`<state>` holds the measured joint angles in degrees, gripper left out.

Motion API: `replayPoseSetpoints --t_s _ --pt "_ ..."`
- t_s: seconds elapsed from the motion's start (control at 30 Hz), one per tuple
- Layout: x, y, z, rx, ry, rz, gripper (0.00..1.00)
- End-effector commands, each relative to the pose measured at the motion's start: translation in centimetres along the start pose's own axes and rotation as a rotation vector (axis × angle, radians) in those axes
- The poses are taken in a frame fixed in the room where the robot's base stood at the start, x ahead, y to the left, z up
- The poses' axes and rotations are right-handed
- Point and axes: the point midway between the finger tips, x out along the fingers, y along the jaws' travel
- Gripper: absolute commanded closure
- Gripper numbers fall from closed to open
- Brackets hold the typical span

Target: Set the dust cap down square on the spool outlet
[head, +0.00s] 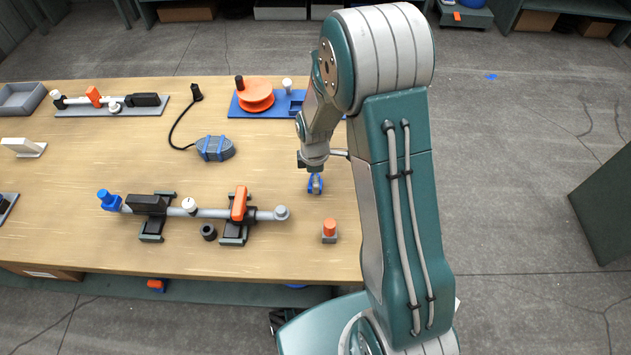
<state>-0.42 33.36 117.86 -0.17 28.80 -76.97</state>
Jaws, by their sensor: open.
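The spool is a grey pipe (212,213) lying left to right across two dark clamp stands on the wooden table. Its right end, which looks like the outlet (281,212), is a pale round end with no coloured cap on it. A small orange cap (329,226), which looks like the dust cap, sits on a small grey block to the right of that end, near the table's front edge. My gripper (315,186), with blue fingers, is open and empty. It points down over the table, behind the orange cap and apart from it.
An orange lever (239,203), a white gauge (189,205) and a blue fitting (109,200) are on the spool. A black ring (209,232) lies in front. A blue-grey device (214,148) with a black cable and a blue tray with an orange reel (255,95) stand behind.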

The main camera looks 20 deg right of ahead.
Motion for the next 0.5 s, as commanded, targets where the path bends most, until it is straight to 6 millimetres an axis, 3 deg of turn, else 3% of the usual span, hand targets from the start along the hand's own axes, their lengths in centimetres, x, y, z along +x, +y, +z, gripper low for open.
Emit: replayPoseSetpoints --t_s 0.2,0.47,0.5 --pt "2.8 0.1 0.2 0.001 0.002 -0.001 0.03" --pt "3.0 0.2 0.3 0.001 0.003 0.001 0.03" --pt "3.0 0.2 0.2 0.001 0.002 0.001 0.21"
